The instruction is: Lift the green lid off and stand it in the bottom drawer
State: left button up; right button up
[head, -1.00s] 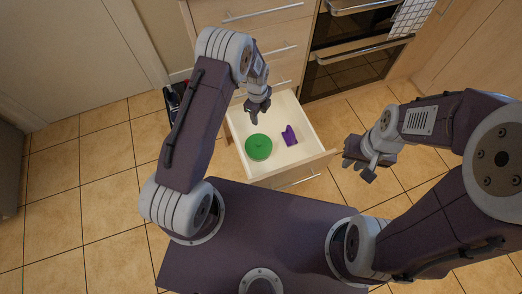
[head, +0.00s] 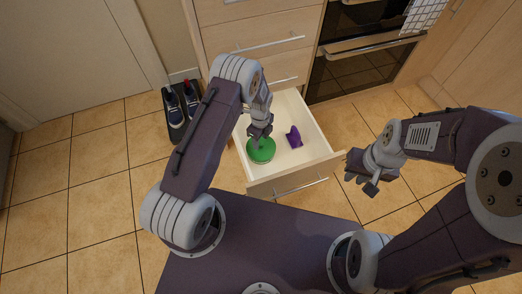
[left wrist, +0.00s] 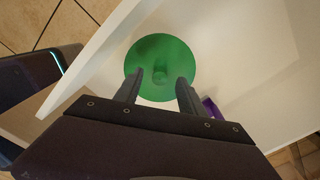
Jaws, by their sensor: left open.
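The round green lid (head: 262,154) is inside the open bottom drawer (head: 318,172), towards its left side. In the left wrist view the lid (left wrist: 176,47) shows a small green knob (left wrist: 160,73) at its middle; what is under the lid is hidden. My left gripper (head: 259,137) is open over the lid. In the left wrist view its two fingers (left wrist: 158,84) are apart, one to each side and slightly short of the knob. My right gripper (head: 361,180) hangs outside the drawer to the right, its fingers apart and empty.
A purple piece (head: 294,137) stands in the drawer right of the lid; it shows partly in the left wrist view (left wrist: 210,107). An oven (head: 350,70) is behind to the right. The drawer's right side has bare floor.

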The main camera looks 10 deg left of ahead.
pick_arm(q)
notch_tip(320, 180, down, 2)
jog(key=shift+f, duration=0.25)
jog(key=shift+r, duration=0.15)
grip_shut()
pick_arm(e)
jog(key=shift+f, duration=0.7)
pick_arm(q)
jog(key=shift+r, duration=0.1)
